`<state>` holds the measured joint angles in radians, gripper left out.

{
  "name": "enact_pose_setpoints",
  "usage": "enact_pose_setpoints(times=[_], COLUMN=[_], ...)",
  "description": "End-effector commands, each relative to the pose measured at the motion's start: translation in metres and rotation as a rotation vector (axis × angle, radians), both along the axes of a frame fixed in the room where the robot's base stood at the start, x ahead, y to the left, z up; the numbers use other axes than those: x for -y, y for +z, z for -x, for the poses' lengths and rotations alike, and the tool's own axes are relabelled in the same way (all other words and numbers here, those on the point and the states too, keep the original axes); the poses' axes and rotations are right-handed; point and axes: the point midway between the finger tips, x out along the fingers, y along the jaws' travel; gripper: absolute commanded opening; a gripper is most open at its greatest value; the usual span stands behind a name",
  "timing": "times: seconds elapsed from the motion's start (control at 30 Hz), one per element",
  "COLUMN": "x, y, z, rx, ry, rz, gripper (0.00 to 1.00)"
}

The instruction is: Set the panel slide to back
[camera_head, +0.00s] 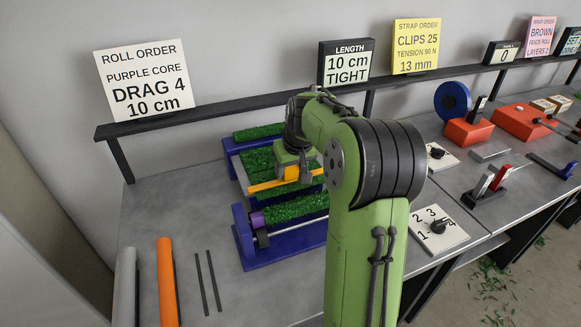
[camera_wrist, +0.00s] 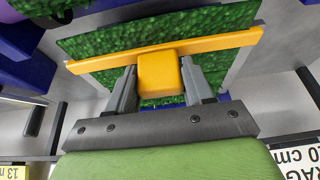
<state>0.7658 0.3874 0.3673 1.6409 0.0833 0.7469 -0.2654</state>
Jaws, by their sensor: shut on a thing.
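The panel slide is a yellow bar (camera_head: 262,186) with a square yellow knob, lying across a green turf-like panel (camera_head: 258,160) on the blue-framed machine. In the head view the bar crosses the nearer part of that panel, just behind the green roll (camera_head: 297,208). My gripper (camera_wrist: 160,73) is shut on the yellow knob (camera_wrist: 161,78), with one grey finger on each side of it. The yellow bar (camera_wrist: 225,41) runs across the wrist view just beyond the fingers. My arm hides the right side of the machine in the head view.
Another green strip (camera_head: 258,132) lies at the machine's back, below the dark shelf rail (camera_head: 230,107) that bears signs. A grey roll (camera_head: 126,285), an orange roll (camera_head: 167,283) and two dark rods (camera_head: 208,283) lie at the front left. A numbered dial (camera_head: 436,227) sits right of my arm.

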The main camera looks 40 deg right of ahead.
Motion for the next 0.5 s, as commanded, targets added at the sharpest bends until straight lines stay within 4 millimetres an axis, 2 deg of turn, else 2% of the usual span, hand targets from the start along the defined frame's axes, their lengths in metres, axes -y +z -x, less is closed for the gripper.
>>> enact_pose_setpoints(times=[0.17,0.4,0.5], x=[0.002,0.013,0.017], y=[0.003,0.007,0.005], z=[-0.01,-0.053,-0.065], rx=[-0.002,0.0,-0.001], ry=[0.002,0.001,0.0], rz=[-0.004,-0.003,-0.003], gripper=[0.0,0.0,0.0])
